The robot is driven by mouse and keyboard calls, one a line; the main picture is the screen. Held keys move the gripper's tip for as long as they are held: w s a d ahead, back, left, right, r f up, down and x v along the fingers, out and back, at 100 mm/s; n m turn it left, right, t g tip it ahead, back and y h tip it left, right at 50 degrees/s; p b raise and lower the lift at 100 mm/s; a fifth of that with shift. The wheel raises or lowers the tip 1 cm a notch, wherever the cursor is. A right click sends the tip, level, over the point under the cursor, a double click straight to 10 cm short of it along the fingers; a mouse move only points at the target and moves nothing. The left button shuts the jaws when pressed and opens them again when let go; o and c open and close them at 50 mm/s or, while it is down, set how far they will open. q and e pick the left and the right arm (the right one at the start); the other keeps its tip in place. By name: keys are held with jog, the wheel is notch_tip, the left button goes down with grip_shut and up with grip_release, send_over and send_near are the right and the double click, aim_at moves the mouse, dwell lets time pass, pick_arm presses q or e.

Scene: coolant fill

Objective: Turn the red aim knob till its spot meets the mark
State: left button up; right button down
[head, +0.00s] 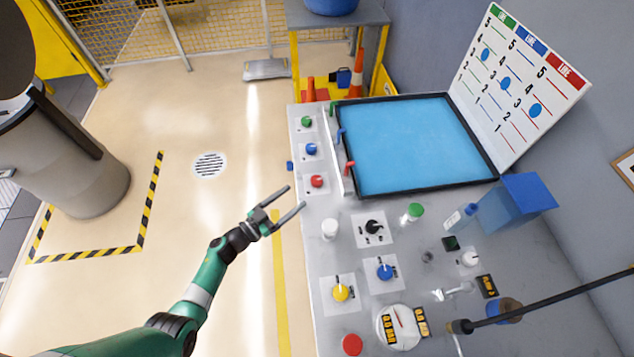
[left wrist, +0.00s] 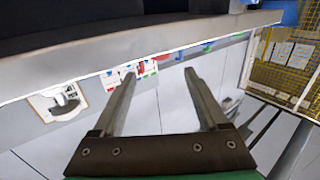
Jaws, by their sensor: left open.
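The red knob (head: 316,181) sits on a white plate at the left edge of the grey bench, nearest of a column of three knobs. A white board (head: 520,75) at the back right has green, blue and red headed columns with numbers and blue round spots; the red column's spot (head: 535,110) is the lowest in the picture. Which spot or mark belongs to the red knob I cannot tell. My left gripper (head: 296,196) is open and empty, just left of the bench edge and slightly nearer than the red knob. Its two fingers also show apart in the left wrist view (left wrist: 158,75).
A green knob (head: 306,122) and a blue knob (head: 311,149) stand beyond the red one. A black-rimmed blue tray (head: 344,106) lies to their right. Black (head: 374,227), blue (head: 385,272) and yellow (head: 341,292) knobs sit nearer.

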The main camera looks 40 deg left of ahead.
aim_at(312, 183)
pick_arm(q)
jog(key=w+b, duration=0.1)
jog(key=w, duration=0.2)
jog(key=w+b, duration=0.2)
jog(key=w, duration=0.1)
jog(key=w+b, duration=0.1)
jog(key=w, duration=0.3)
jog(key=shift+d+f, duration=0.1)
jog(key=shift+d, duration=0.25)
jog(key=shift+w, duration=0.2)
grip_shut()
